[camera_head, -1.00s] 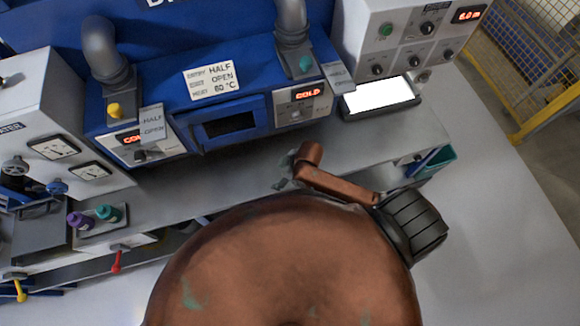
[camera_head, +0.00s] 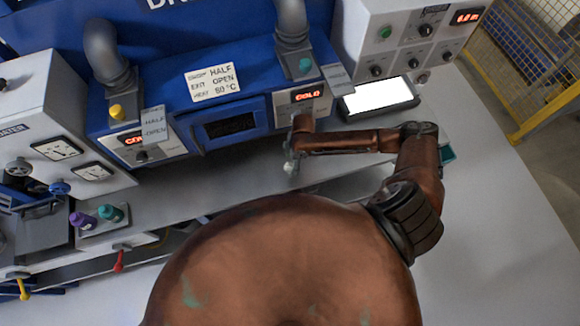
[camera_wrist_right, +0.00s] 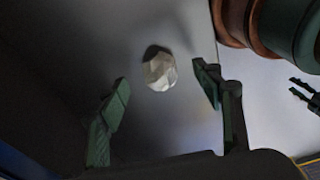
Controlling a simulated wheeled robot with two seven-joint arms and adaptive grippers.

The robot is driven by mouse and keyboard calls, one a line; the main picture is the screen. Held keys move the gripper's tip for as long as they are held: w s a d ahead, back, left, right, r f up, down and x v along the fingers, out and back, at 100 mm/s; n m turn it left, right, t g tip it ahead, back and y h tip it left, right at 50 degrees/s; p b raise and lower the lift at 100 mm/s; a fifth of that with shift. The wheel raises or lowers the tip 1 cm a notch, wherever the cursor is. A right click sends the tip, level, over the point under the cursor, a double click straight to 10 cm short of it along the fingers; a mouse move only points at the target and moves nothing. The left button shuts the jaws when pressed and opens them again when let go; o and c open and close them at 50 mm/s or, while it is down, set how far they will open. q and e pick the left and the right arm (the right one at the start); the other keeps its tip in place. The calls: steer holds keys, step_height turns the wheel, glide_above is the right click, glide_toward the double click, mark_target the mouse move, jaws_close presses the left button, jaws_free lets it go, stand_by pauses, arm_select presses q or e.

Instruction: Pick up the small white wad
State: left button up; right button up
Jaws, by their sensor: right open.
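The small white wad (camera_wrist_right: 159,72) is a pale, faceted lump on a grey surface in the right wrist view. My right gripper (camera_wrist_right: 161,78) is open, with one dark green finger on each side of the wad. A gap shows between the wad and each finger, and the height of the fingers above the surface is hard to judge. In the head view the right gripper (camera_head: 291,170) hangs over the grey ledge, with a small pale spot at its tip that may be the wad. A dark pronged shape at the wrist view's right edge may be my left gripper (camera_wrist_right: 304,94).
A blue dryer (camera_head: 225,125) with a window and displays stands behind the ledge. A tablet with a white screen (camera_head: 378,96) lies to the right.

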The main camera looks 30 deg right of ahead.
steer(key=shift+w+a+f, duration=0.1)
steer(key=shift+a+f, duration=0.05)
steer(key=shift+f, duration=0.6)
steer(key=shift+a+f, duration=0.1)
steer(key=shift+f, duration=0.6)
steer(key=shift+c, duration=0.3)
steer(key=c, duration=0.8)
